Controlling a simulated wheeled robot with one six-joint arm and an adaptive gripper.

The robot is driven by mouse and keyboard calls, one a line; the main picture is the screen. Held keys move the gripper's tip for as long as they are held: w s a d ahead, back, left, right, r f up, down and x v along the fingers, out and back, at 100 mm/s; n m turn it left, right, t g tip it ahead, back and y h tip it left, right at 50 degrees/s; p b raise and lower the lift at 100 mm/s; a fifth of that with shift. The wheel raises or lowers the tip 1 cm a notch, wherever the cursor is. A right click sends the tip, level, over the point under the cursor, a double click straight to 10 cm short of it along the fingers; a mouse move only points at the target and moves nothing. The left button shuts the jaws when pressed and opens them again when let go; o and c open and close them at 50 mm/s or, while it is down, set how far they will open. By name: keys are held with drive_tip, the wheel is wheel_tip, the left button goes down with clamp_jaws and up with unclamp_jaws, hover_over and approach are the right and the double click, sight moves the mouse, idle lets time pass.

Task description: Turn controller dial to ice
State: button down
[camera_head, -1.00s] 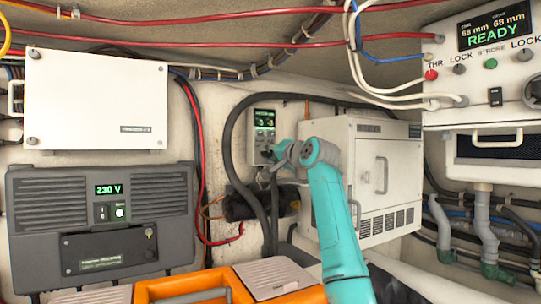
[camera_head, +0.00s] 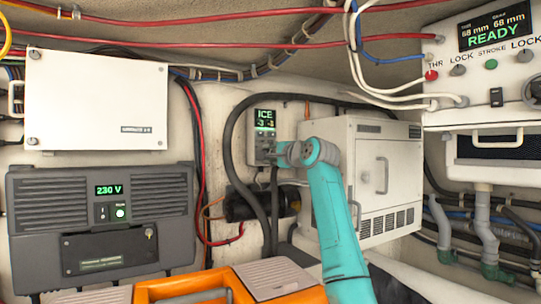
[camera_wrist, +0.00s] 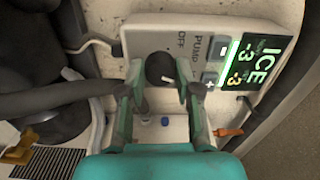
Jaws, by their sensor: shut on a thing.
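The controller (camera_head: 263,138) is a small pale panel on the back wall, left of the white cabinet. Its display (camera_head: 265,119) reads "ICE" with "-3" values under it; the wrist view also shows this display (camera_wrist: 258,66). In the wrist view the black round dial (camera_wrist: 160,69) sits below the words "PUMP" and "OFF", with a white pointer mark. My gripper (camera_wrist: 160,92) is shut on the dial, one finger on each side. In the head view my turquoise arm hides the dial and the controller's lower right.
The white cabinet (camera_head: 383,175) stands right of the controller. Black hoses (camera_head: 228,150) loop around the panel. A grey 230 V unit (camera_head: 100,225) and an orange case (camera_head: 190,284) are at lower left. A READY panel (camera_head: 480,70) hangs upper right.

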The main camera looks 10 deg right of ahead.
idle(0.3)
drive_tip(key=c, duration=0.8)
unclamp_jaws()
drive_tip(key=shift+s+d, duration=0.1)
drive_tip(key=v, duration=1.1)
drive_tip(key=shift+s+d, duration=0.1)
drive_tip(key=shift+s, duration=0.25)
drive_tip(key=shift+s, duration=0.1)
